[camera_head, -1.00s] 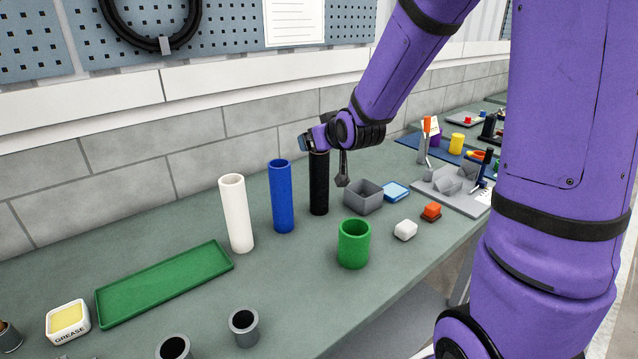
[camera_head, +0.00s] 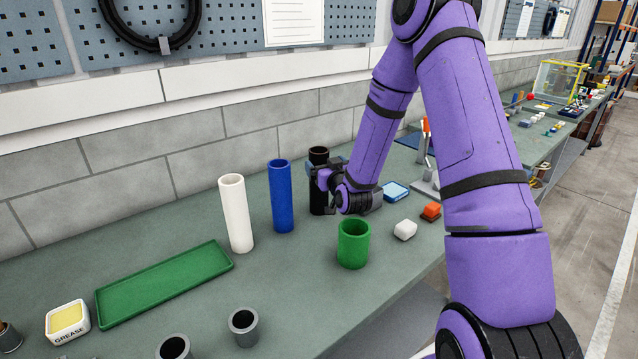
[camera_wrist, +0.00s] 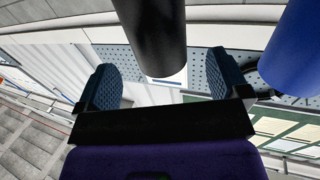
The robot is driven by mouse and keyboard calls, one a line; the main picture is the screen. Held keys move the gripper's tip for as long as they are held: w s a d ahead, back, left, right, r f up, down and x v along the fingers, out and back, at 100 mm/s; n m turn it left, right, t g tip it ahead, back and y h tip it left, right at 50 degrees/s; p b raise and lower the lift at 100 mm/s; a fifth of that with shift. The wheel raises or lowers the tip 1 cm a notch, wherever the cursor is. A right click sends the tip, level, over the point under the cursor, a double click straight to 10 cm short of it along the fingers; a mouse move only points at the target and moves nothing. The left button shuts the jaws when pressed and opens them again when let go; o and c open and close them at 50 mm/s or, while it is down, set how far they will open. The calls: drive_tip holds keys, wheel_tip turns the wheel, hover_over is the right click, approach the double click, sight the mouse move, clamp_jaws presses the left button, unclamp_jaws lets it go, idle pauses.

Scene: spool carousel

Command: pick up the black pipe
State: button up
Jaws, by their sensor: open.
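The black pipe (camera_head: 318,154) stands upright on the bench, right of the blue pipe (camera_head: 281,197). My gripper (camera_head: 325,175) is at its upper part, on the right side, and hides some of it. In the wrist view the black pipe (camera_wrist: 155,35) lies in the gap between the two blue-padded fingers of my gripper (camera_wrist: 165,80), with space visible on both sides. The fingers are open and not closed on it. The blue pipe (camera_wrist: 297,50) shows at the right edge of the wrist view.
A white pipe (camera_head: 236,214) stands left of the blue one. A green cup (camera_head: 353,244) stands in front of the black pipe. A green tray (camera_head: 165,283) lies at left.

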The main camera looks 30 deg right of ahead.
drive_tip(key=w, duration=0.5)
drive_tip(key=shift+w+d+f, duration=0.15)
drive_tip(key=shift+w+d, duration=0.2)
drive_tip(key=shift+d, duration=0.05)
drive_tip(key=shift+c, duration=0.2)
drive_tip(key=c, duration=1.4)
